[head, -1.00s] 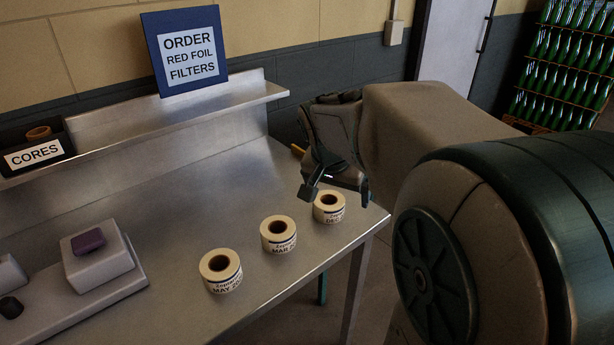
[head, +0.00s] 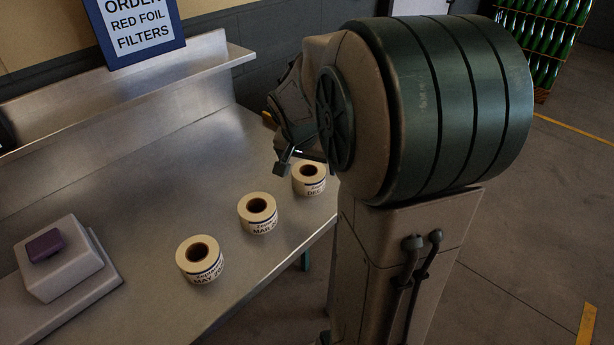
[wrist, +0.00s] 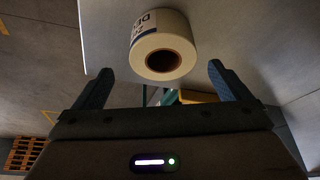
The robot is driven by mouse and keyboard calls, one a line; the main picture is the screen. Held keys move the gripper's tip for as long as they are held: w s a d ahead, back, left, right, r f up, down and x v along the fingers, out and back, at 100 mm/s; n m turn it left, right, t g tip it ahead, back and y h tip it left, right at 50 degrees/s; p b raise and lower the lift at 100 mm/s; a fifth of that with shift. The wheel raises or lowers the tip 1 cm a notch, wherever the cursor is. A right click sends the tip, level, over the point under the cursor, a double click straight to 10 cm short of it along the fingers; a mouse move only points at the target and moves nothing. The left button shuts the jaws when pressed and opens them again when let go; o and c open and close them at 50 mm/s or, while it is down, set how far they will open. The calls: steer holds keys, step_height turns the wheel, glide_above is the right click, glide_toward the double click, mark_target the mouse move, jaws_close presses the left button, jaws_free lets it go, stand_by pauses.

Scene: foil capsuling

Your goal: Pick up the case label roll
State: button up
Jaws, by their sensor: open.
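Three white label rolls with brown cores stand in a slanting row on the steel table. The nearest roll (head: 201,268) appears to read MAY, and the middle roll (head: 258,221) appears to read MAR. The far roll (head: 309,187) is partly lettered DE and is largest in the wrist view (wrist: 177,30). My gripper (head: 301,158) is open and empty, just above and behind the far roll in the head view. In the wrist view its fingers (wrist: 160,72) point toward this roll, which is beyond the tips and between their lines. My arm hides part of the gripper.
A grey device with a purple block (head: 45,246) sits at the table's left. A raised shelf (head: 120,100) with an order sign (head: 137,35) runs along the back. The far roll is close to the table's right edge. Bare table lies left of the rolls.

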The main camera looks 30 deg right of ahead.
mark_target(308, 171)
steer(key=x, duration=0.5)
steer(key=shift+w+a+f, duration=0.1)
steer(key=shift+w+a, duration=0.05)
steer(key=c, duration=1.2)
